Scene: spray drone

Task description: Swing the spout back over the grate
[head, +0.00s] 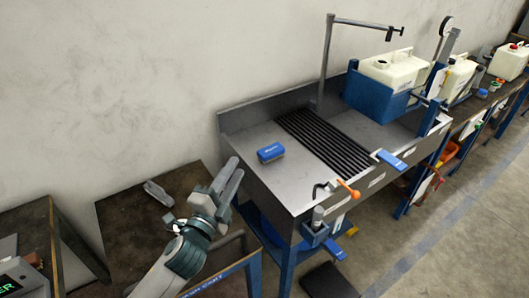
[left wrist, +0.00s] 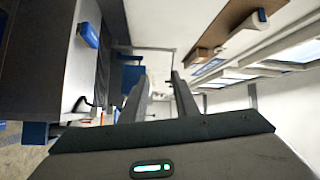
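The spout (head: 365,24) is a dark bent pipe on a tall upright post at the back of the metal sink bench (head: 245,127). Its arm points right, with its tip above the white jug and blue box rather than over the grate. The grate (head: 322,141) is a set of black slats in the bench top, with nothing on it. My left gripper (head: 231,181) is left of the bench, well away from the spout, with its fingers apart and empty. Its two fingers also show apart in the left wrist view (left wrist: 160,95). My right gripper is out of view.
A blue block (head: 270,153) lies on the bench left of the grate. A blue box (head: 372,98) with a white jug (head: 394,68) stands right of it. An orange-handled lever (head: 348,189) and a clamp (head: 315,230) are at the front edge. A dark cart (head: 122,215) stands left.

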